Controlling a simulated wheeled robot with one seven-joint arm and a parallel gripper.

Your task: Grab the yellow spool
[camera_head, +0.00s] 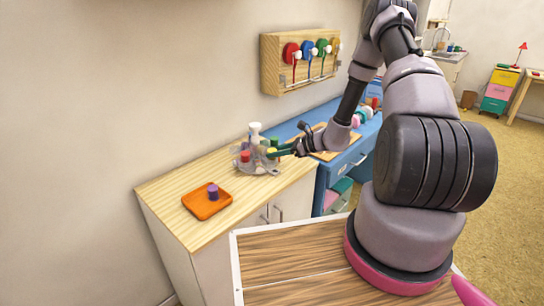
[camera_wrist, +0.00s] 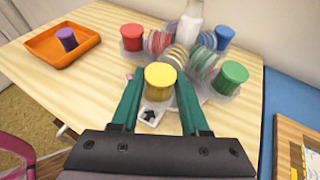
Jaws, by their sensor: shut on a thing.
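The yellow spool (camera_wrist: 160,80), a short cylinder with a bright yellow top, stands between the green fingers of my gripper (camera_wrist: 161,100) in the wrist view. My gripper is shut on it, with one finger on each side. The spool is at the near side of a clear holder with a white central post (camera_wrist: 190,22). In the head view, my gripper (camera_head: 283,151) reaches in from the right at the holder (camera_head: 262,166), and the yellow top (camera_head: 271,152) shows small at the fingertips. A small white piece with a dark arrow (camera_wrist: 151,114) lies below the spool.
The holder also carries red (camera_wrist: 131,36), blue (camera_wrist: 223,37) and green (camera_wrist: 232,77) cylinders and striped discs (camera_wrist: 177,56). An orange tray (camera_head: 206,204) with a purple cylinder (camera_head: 213,191) stands apart on the wooden counter. A wooden rack (camera_head: 300,60) hangs on the wall.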

